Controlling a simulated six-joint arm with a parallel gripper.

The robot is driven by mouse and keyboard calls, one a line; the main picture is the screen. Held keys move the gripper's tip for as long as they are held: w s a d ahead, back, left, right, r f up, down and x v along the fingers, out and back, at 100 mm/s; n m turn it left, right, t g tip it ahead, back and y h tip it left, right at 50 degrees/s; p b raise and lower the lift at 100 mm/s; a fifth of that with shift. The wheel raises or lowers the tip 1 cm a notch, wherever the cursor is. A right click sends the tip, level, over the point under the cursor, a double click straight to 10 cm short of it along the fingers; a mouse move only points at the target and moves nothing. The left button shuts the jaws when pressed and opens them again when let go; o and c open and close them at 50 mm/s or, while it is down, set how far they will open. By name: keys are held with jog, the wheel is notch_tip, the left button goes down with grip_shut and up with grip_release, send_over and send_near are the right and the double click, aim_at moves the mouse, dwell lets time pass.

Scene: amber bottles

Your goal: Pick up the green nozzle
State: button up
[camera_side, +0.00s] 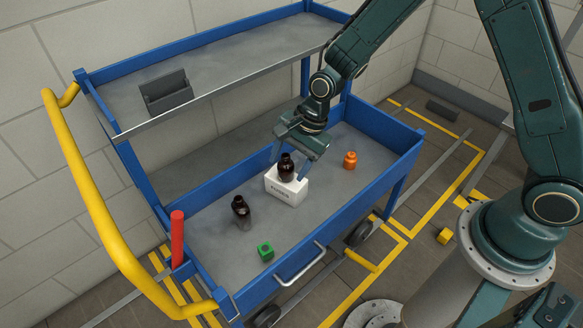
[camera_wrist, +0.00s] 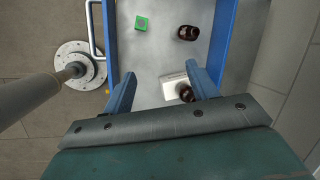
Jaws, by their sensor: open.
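The green nozzle (camera_side: 265,251) sits on the grey lower shelf of the cart near its front edge. In the wrist view it (camera_wrist: 142,23) lies at the top, well ahead of the fingers. My gripper (camera_side: 293,163) is open above a white box (camera_side: 287,187) with a dark amber bottle (camera_side: 286,167) standing on it. In the wrist view my gripper (camera_wrist: 163,86) shows two spread blue fingers, with the box (camera_wrist: 172,88) and that bottle (camera_wrist: 187,94) between or below them. The fingers appear apart from the bottle; I cannot tell their exact height.
A second amber bottle (camera_side: 241,210) stands left of the box, near the nozzle. An orange nozzle (camera_side: 350,160) stands at the right. Blue cart walls (camera_side: 372,125) edge the shelf, and an upper shelf (camera_side: 215,75) overhangs the back. The shelf between nozzle and box is clear.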

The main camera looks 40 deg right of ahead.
aim_at(266, 248)
jog(key=s+a+f+m, duration=0.1)
jog(key=a+f+m, duration=0.1)
jog(key=f, duration=0.5)
jog(key=a+f+m+g+y, duration=0.1)
jog(key=a+f+m, duration=0.1)
jog(key=f, duration=0.6)
jog(key=shift+s+a+f+m, duration=0.15)
jog(key=shift+s+f+m, duration=0.2)
jog(key=shift+m, duration=0.45)
jog(key=shift+x, duration=4.25)
jog(key=shift+x, duration=2.65)
jog(key=shift+a+r, duration=0.1)
jog(key=c, duration=1.1)
